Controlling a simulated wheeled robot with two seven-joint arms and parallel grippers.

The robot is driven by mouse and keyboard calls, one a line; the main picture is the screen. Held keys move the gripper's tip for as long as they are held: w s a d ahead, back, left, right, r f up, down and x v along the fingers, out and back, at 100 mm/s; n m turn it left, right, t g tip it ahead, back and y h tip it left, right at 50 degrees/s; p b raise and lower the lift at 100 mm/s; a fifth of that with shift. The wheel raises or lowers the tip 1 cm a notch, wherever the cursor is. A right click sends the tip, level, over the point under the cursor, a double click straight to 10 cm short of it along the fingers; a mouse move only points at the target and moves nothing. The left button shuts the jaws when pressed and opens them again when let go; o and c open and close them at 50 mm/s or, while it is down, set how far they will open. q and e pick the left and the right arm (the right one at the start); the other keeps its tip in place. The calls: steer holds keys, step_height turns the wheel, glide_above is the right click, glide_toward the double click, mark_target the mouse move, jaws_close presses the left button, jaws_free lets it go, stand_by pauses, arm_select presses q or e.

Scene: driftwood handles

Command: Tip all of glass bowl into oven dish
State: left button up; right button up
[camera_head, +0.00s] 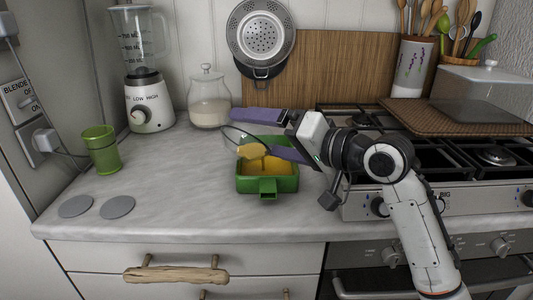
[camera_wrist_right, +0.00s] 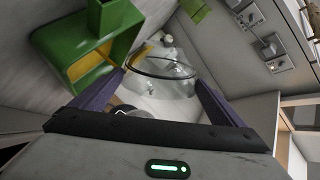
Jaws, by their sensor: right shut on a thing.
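My right gripper (camera_head: 250,131) reaches in from the right with its purple fingers around the clear glass bowl (camera_head: 231,134), shut on it. The bowl is held tilted above the green oven dish (camera_head: 268,187) on the counter. Yellow contents (camera_head: 252,151) show at the bowl's low side, and a yellow strand runs down toward the dish. Yellow stuff lies in the dish. In the right wrist view the bowl (camera_wrist_right: 165,72) is between the fingers, with the dish (camera_wrist_right: 120,53) beyond at upper left. How much remains inside the bowl is hard to tell. My left gripper is out of view.
A blender (camera_head: 148,100), a lidded glass jar (camera_head: 209,103) and a green cup (camera_head: 101,150) stand to the left and back. Two grey discs (camera_head: 117,207) lie at the front left. The gas stove (camera_head: 460,165) is on the right.

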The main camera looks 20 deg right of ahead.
steer(key=shift+w+d+r+m, duration=0.15)
steer(key=shift+d+m, duration=0.05)
steer(key=shift+m, duration=0.1)
stand_by(0.4)
steer(key=shift+w+d+r+m, duration=0.15)
steer(key=shift+d+r+m, duration=0.05)
steer(key=shift+m, duration=0.3)
stand_by(0.4)
steer(key=shift+r+g+p, duration=0.1)
steer(key=shift+g+p, duration=0.2)
steer(key=shift+p, duration=0.1)
steer(key=shift+w+d+m+p, duration=0.15)
steer(key=shift+m+p, duration=0.25)
steer(key=shift+p, duration=0.2)
steer(key=shift+w+d+r+p, duration=0.1)
steer(key=shift+r+p, duration=0.05)
steer(key=shift+p, duration=0.4)
steer(key=shift+w+d+m+y+p, duration=0.25)
steer(key=shift+m+y+p, duration=0.2)
steer(key=shift+p, duration=0.3)
